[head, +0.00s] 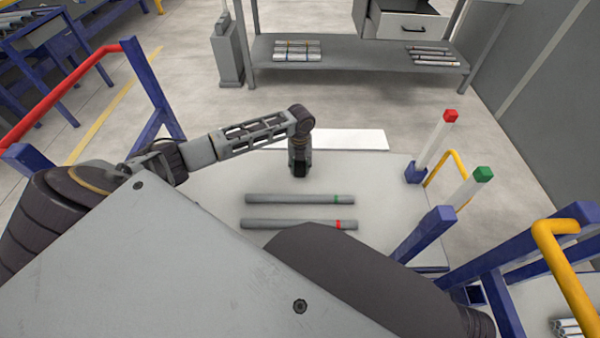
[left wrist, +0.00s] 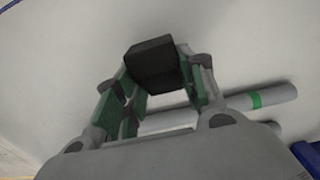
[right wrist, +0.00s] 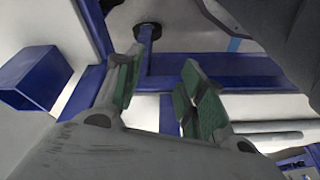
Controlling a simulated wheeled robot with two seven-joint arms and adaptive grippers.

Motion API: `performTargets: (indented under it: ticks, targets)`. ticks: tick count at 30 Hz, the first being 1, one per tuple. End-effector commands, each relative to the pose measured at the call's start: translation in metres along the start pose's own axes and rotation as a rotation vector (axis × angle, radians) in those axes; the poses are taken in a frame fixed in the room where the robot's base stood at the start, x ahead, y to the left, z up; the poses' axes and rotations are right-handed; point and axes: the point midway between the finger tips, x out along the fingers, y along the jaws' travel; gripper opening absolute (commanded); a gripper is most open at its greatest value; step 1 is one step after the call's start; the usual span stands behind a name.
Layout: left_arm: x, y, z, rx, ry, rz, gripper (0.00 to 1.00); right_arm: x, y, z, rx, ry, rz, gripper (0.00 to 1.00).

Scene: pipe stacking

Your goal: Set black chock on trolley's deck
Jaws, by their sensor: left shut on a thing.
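The black chock (left wrist: 152,64) is between the green-padded fingers of my left gripper (left wrist: 156,78) in the left wrist view. In the head view my left gripper (head: 299,160) points down over the pale trolley deck (head: 385,195), with the small dark chock (head: 300,171) at its tips. The chock is just beyond two grey pipes; I cannot tell whether it touches the deck. My right gripper (right wrist: 162,88) is open and empty near blue trolley framing in the right wrist view. It is hidden in the head view.
A green-banded pipe (head: 290,199) and a red-banded pipe (head: 290,224) lie on the deck. Posts with red (head: 450,116) and green (head: 484,174) tops stand at its right side. A white plate (head: 350,139) lies at the far edge. A grey shelf (head: 350,57) stands behind.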

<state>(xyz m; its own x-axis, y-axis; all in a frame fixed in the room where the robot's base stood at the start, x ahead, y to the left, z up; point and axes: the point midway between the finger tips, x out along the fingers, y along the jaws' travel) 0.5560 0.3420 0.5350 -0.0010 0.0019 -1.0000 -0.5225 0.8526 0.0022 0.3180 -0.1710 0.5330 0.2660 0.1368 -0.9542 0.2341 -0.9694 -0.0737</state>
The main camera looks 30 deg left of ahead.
Motion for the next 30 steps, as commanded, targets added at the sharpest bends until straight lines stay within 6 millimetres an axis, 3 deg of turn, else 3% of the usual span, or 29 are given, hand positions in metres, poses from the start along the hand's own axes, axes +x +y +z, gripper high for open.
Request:
performTargets:
  ticks: [10, 15, 21, 30]
  targets:
    - [0.001, 0.0, 0.0, 0.0, 0.0, -0.001, 0.14, 0.001, -0.001, 0.007, -0.002, -0.014, -0.002, 0.4]
    - [0.016, -0.001, -0.001, 0.0, 0.001, -0.002, 0.14, 0.003, -0.001, 0.008, -0.003, -0.014, -0.004, 0.4]
    - [0.035, -0.001, 0.0, -0.001, 0.0, -0.001, 0.14, -0.013, -0.003, -0.004, -0.008, 0.029, -0.007, 0.4]
    - [0.037, 0.0, 0.0, 0.0, -0.001, -0.001, 0.14, -0.019, -0.004, -0.004, -0.01, 0.033, -0.009, 0.4]
